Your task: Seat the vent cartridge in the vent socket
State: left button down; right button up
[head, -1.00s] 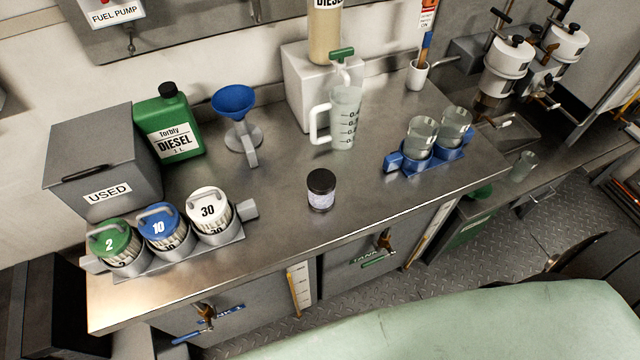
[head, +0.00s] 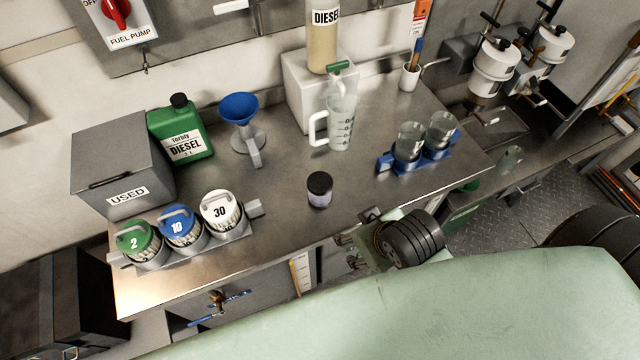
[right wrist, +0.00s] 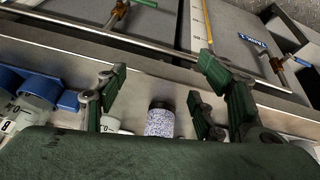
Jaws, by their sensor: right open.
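A small clear jar of pale speckled granules with a black cap, likely the vent cartridge (head: 319,190), stands upright on the steel bench in the head view. It also shows in the right wrist view (right wrist: 160,120), between the lines of the fingers. My right gripper (head: 352,240) is open and empty at the bench's front edge, apart from the jar and to its lower right. In the right wrist view its green-padded fingers (right wrist: 165,75) are spread wide. I cannot make out a vent socket. My left gripper is not in view.
Numbered canisters (head: 180,227) sit in a rack at the left, before a USED box (head: 115,165). A green diesel can (head: 180,135), blue funnel (head: 238,107) and measuring jug (head: 340,122) stand behind. Beakers in a blue holder (head: 430,158) are at right. Bench around the jar is clear.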

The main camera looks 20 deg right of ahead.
jog(key=w+a+r+n+t, duration=0.25)
jog(key=w+r+t, duration=0.55)
jog(key=w+r, duration=0.65)
jog(key=w+a+r+n+t+y, duration=0.2)
jog(key=w+a+r+n+t, duration=0.25)
jog(key=w+r, duration=0.4)
jog(key=s+a+r+n+t+y, duration=0.3)
jog(key=a+r+n+y, duration=0.55)
jog(key=r, duration=0.25)
jog(key=s+a+r+n+g+y, duration=0.4)
jog(key=s+a+n+g+y, duration=0.2)
jog(key=a+n+g+y, duration=0.45)
jog(key=s+a+f+n+g+h, duration=0.1)
jog(key=s+a+f+n+g, duration=0.6)
jog(key=n, duration=0.5)
jog(key=n+g+h, duration=0.3)
jog(key=n+h, duration=0.4)
jog(key=h, duration=1.3)
send_over(320, 183)
jog(key=f, duration=2.2)
jog(key=shift+a+f, duration=0.2)
jog(key=shift+f, duration=0.15)
notch_tip(320, 183, down, 6)
jog(key=p, duration=0.3)
jog(key=shift+d+f, duration=0.15)
jog(key=shift+w+f, duration=0.1)
jog(key=shift+f, duration=0.45)
jog(key=c, duration=1.4)
